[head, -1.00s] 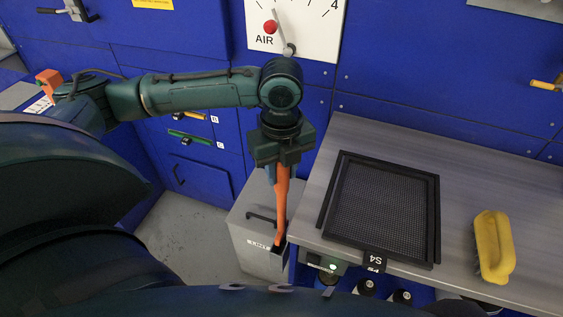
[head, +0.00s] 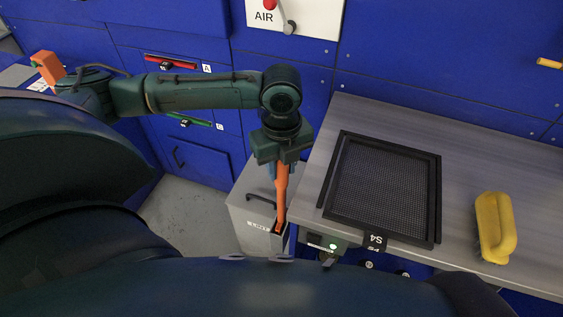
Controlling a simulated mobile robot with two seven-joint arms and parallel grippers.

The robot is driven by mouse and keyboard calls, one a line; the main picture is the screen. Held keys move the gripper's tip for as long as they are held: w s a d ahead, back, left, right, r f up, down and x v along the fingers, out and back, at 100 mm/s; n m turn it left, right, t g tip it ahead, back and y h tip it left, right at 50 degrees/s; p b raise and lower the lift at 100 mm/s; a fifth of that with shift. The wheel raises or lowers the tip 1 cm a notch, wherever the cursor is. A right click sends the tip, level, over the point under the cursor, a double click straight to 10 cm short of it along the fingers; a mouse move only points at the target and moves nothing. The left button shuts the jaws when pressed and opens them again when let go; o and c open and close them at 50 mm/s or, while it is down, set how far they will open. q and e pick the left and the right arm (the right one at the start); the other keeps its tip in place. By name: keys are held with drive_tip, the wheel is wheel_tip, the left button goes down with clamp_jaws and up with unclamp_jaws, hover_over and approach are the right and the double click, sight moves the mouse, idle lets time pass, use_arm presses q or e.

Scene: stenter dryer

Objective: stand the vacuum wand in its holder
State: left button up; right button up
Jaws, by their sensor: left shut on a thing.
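The vacuum wand (head: 281,198) is a long orange tool hanging nearly upright below my left gripper (head: 283,164). My left gripper is shut on its upper end; the fingers are partly hidden by the gripper body. The wand's lower end meets a dark, narrow, box-like opening (head: 280,236) beside the grey lint bin, at the bench's left edge. I cannot tell whether this opening is the holder or how deep the wand sits in it. My right gripper is not in view.
The grey bin (head: 246,228) stands on the floor left of the bench (head: 463,172). A black mesh screen (head: 383,188) and a yellow brush (head: 495,228) lie on the bench. Blue panels with drawer handles stand behind. Some floor at the left is clear.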

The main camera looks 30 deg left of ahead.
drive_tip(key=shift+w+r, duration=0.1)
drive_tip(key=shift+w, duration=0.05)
use_arm(q)
drive_tip(key=o, duration=1)
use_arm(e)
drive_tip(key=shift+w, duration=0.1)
use_arm(q)
drive_tip(key=shift+o, duration=0.2)
drive_tip(key=shift+r, duration=0.1)
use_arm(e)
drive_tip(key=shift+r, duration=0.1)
use_arm(q)
wheel_tip(320, 180, up, 12)
drive_tip(key=shift+p, duration=0.5)
drive_tip(key=shift+r, duration=0.5)
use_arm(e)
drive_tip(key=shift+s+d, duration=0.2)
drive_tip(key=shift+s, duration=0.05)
